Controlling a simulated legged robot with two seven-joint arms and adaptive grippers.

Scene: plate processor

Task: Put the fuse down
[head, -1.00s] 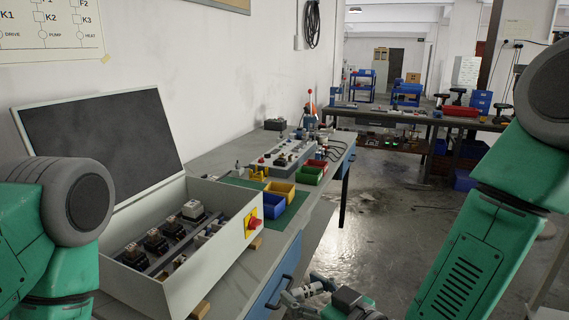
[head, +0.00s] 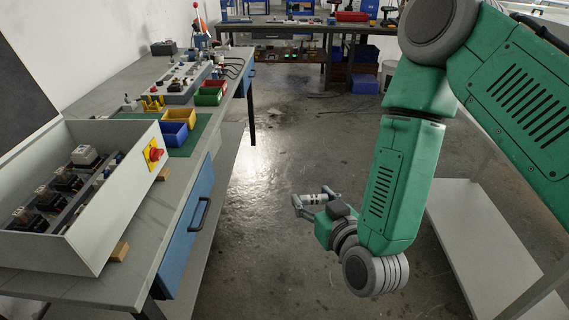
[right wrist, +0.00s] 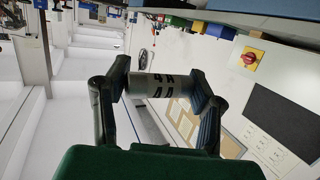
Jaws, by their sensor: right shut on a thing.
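The fuse touches no surface apart from the fingers. My left gripper is not in view.
An open grey enclosure (head: 107,210) with a red knob (head: 155,154) stands on the workbench (head: 180,195). A white shelf (head: 480,235) stands at the right. The floor between is clear.

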